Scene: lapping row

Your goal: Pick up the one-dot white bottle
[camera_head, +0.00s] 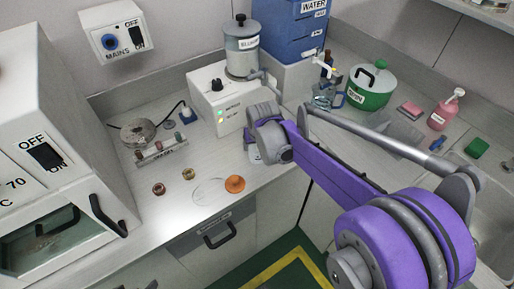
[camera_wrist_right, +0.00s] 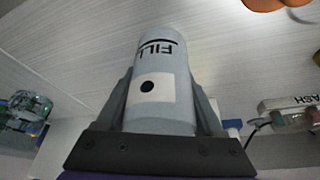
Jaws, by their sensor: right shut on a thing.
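The one-dot white bottle (camera_wrist_right: 160,60) stands out in the middle of the right wrist view, pale, with a single black dot on a white label and the word FILL. My right gripper (camera_wrist_right: 163,88) is shut on it, one finger on each side. In the head view my purple right arm reaches in from the right, and its wrist hides most of the right gripper. A small pale part (camera_head: 253,154) shows under the wrist by the counter's front edge. I cannot tell whether the bottle touches the counter. My left gripper is not in view.
An orange disc (camera_head: 235,184), a clear round dish (camera_head: 208,192) and two small brass-coloured pieces lie on the counter to the left. A white machine with a grey canister (camera_head: 242,58) stands behind the wrist. A green pot (camera_head: 371,88) and glass jug (camera_head: 325,95) stand to the right.

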